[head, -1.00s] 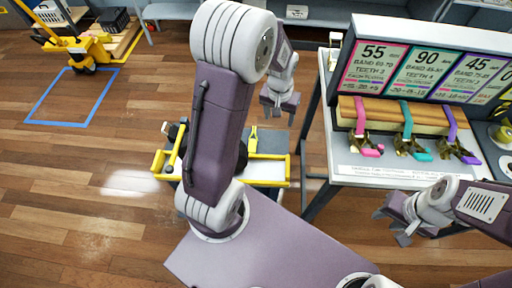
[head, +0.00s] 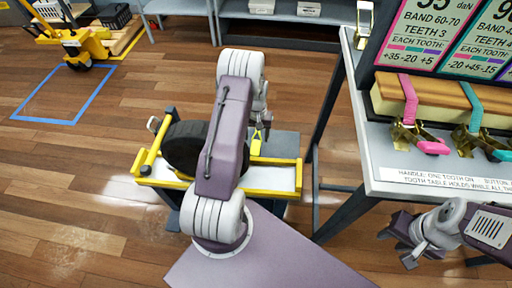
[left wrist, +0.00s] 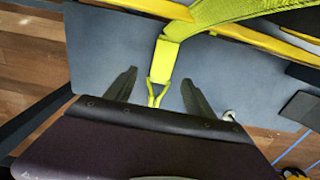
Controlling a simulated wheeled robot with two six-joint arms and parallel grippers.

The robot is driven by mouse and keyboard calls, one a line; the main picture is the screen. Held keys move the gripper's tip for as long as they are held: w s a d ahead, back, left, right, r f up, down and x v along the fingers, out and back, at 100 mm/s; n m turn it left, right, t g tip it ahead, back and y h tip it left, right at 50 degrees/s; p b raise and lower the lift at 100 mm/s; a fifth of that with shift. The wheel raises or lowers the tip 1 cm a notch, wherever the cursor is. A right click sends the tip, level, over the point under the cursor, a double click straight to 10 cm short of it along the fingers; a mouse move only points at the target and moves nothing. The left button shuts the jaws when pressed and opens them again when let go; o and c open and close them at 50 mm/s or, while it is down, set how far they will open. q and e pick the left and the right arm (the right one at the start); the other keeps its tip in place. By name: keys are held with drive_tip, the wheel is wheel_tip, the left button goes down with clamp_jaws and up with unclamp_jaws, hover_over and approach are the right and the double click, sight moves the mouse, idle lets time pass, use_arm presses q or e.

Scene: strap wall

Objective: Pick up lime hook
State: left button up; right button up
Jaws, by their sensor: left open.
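The lime hook (left wrist: 156,90) hangs from the end of a lime strap (left wrist: 168,50) in the left wrist view. My left gripper (left wrist: 160,85) is open, with one dark finger on each side of the hook. It does not appear to touch the hook. In the head view the lime hook (head: 256,143) is a small bright shape over the yellow-edged stand, just below my left gripper (head: 262,122) and partly hidden by my arm. My right gripper (head: 400,248) is at the lower right, away from the hook; its finger opening is unclear.
A yellow-framed stand (head: 285,178) carries a dark wheel (head: 185,148). A table (head: 385,170) at the right holds a pink strap (head: 409,98) and a teal strap (head: 473,105) with brass buckles. Shelves (head: 285,30) stand at the back.

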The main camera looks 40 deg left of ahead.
sight(256, 145)
use_arm(q)
drive_tip(key=shift+w+f, duration=0.1)
drive_tip(key=shift+f, duration=0.5)
drive_tip(key=f+b, duration=0.2)
drive_tip(key=f, duration=0.1)
drive_tip(key=f+b, duration=0.1)
drive_tip(key=f, duration=0.1)
drive_tip(key=shift+a, duration=0.25)
drive_tip(key=shift+r, duration=0.1)
use_arm(e)
wheel_tip(256, 145, down, 3)
drive_tip(key=shift+f, duration=0.15)
use_arm(q)
clamp_jaws()
